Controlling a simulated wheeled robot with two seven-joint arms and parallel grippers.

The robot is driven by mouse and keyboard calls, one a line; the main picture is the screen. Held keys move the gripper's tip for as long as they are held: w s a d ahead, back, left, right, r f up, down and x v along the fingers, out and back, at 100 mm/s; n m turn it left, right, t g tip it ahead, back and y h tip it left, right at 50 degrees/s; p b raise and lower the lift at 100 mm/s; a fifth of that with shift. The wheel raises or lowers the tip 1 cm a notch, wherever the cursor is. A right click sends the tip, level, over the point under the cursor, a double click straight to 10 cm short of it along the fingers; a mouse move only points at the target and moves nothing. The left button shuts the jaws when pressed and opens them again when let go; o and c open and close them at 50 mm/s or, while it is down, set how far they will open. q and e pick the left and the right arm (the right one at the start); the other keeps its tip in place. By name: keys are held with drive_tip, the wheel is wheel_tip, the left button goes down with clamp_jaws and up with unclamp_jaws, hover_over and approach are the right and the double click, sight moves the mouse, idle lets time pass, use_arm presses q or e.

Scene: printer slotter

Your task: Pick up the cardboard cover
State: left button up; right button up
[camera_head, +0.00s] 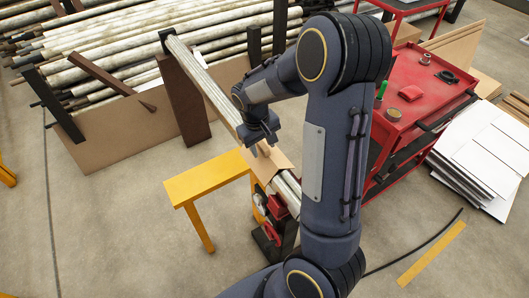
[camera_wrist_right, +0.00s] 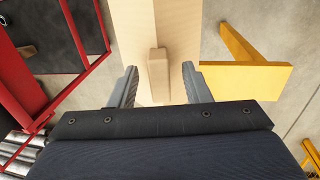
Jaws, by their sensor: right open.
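The cardboard cover (camera_head: 280,160) is a tan sheet lying over the long metal bar (camera_head: 205,85) in the head view. In the right wrist view the cover (camera_wrist_right: 188,25) runs up the middle of the picture, with a small raised block (camera_wrist_right: 158,75) on it. My right gripper (camera_head: 262,147) is over the cover. In the right wrist view its open fingers (camera_wrist_right: 159,68) stand on either side of the block, with a gap visible on both sides. Part of the cover is hidden by my arm. My left gripper does not show.
A yellow stand (camera_head: 207,180) is left of the cover. A red tool cart (camera_head: 425,85) stands to the right, with white panels (camera_head: 485,145) beside it. Long pipes (camera_head: 130,40) fill the back left.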

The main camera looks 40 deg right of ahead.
clamp_jaws()
idle(0.4)
